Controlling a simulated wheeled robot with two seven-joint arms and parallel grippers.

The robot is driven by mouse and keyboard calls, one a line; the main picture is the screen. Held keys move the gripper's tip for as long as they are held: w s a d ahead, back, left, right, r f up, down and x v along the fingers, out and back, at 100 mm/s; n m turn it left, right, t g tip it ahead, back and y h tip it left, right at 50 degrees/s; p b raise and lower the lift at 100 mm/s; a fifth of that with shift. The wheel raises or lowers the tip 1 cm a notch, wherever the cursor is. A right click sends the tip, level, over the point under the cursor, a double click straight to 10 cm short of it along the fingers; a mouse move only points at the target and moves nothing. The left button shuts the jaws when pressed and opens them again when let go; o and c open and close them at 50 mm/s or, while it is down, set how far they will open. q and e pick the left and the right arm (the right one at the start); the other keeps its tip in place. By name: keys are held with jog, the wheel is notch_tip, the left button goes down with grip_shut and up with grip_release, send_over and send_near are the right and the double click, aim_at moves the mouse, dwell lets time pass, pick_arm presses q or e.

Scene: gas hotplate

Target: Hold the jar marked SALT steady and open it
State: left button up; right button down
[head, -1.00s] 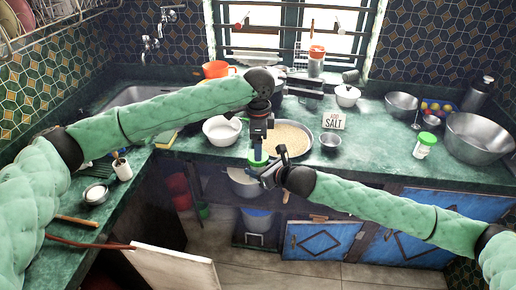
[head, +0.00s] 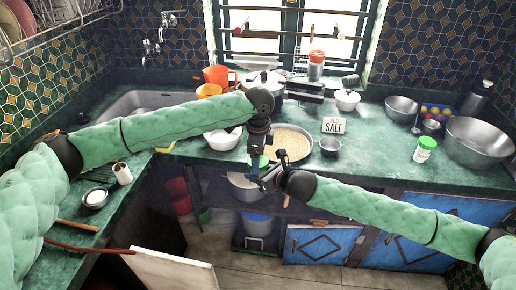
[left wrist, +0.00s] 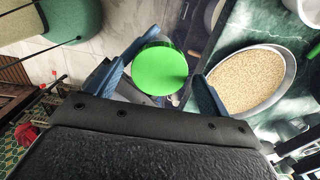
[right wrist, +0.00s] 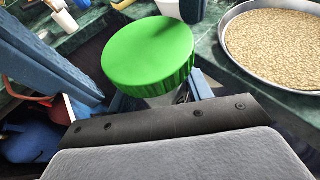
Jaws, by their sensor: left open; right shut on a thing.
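A jar with a bright green lid (head: 259,160) is held in front of the counter edge. My right gripper (head: 266,182) is shut on its body below the lid; the lid fills the middle of the right wrist view (right wrist: 148,55). My left gripper (head: 258,151) is open just above the jar, pointing down. In the left wrist view the green lid (left wrist: 160,70) shows between its two spread fingers, with a gap at the right finger. No marking on the held jar is visible. A second green-lidded jar (head: 424,150) stands on the right counter; its label is unreadable.
A sign reading ADD SALT (head: 333,124) stands at the back. A wide pan of grain (head: 291,143) lies behind the grippers, with a white bowl (head: 221,138) to its left. Metal bowls (head: 480,143) stand right. A shelf with pots is below the held jar.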

pick_arm(q)
jog(key=shift+f, duration=0.3)
jog(key=shift+c, duration=0.3)
jog(key=c, duration=0.9)
jog(key=shift+n, duration=1.6)
jog(key=shift+c, duration=0.2)
jog(key=o, duration=1)
jog(key=shift+c, duration=0.2)
jog(key=shift+o, duration=0.6)
jog(key=shift+s, duration=0.1)
jog(key=shift+r, duration=0.1)
